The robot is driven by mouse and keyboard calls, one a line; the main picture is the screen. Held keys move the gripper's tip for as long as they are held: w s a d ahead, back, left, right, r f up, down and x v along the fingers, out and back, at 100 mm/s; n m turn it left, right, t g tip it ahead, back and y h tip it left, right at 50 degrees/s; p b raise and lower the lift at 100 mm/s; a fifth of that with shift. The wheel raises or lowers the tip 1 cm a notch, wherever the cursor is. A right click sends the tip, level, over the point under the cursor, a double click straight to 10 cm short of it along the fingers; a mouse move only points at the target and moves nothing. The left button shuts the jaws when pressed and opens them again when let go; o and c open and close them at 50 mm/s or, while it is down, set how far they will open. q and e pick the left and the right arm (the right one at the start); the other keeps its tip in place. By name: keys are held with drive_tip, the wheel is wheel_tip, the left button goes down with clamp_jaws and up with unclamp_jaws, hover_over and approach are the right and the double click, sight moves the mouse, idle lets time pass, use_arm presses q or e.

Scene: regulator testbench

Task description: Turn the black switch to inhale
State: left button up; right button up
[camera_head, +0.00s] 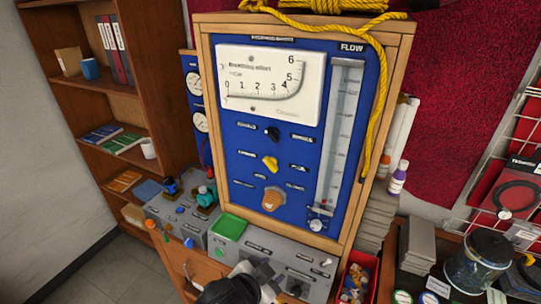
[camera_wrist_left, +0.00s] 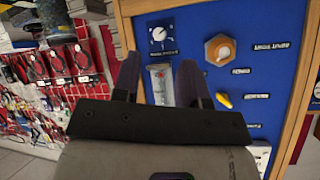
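The black switch (camera_head: 272,133) is a small dark knob on the blue panel (camera_head: 240,165), under the white gauge and above a yellow knob (camera_head: 270,162). My left gripper (camera_wrist_left: 158,82) is open and empty in the left wrist view, its two fingers spread in front of the panel. That view shows the panel upside down, with the orange hexagonal knob (camera_wrist_left: 220,50) and yellow knob (camera_wrist_left: 223,100) right of the fingers. The black switch cannot be made out there. A dark and grey part of my arm shows at the bottom of the head view. My right gripper is not identifiable.
A wooden frame (camera_head: 401,70) surrounds the panel, with yellow rope (camera_head: 378,90) hanging down its right side. The clear flow tube (camera_head: 340,130) stands at the panel's right. Grey boxes (camera_head: 270,256) with knobs sit below it. The space before the upper panel is clear.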

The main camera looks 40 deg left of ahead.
use_arm(q)
drive_tip(key=w+a+r+t+y+b, duration=0.25)
drive_tip(key=w+r, duration=0.25)
drive_tip(key=r, duration=0.3)
drive_tip(key=n+t+y, duration=0.5)
drive_tip(key=n+y, duration=0.2)
drive_tip(key=n, duration=1.1)
approach(271, 138)
drive_tip(key=shift+g+y, duration=0.25)
drive_tip(key=shift+g, duration=0.1)
drive_tip(key=p+x, duration=0.1)
drive_tip(key=x, duration=0.1)
drive_tip(key=p+x, duration=0.2)
drive_tip(key=x, duration=0.1)
drive_tip(key=p+x, duration=0.2)
drive_tip(key=shift+w+r, duration=0.2)
drive_tip(key=shift+r, duration=0.2)
drive_tip(key=shift+p+x, duration=0.3)
drive_tip(key=shift+x, duration=0.6)
drive_tip(key=shift+f, duration=0.15)
drive_tip(key=shift+c, duration=0.4)
clamp_jaws()
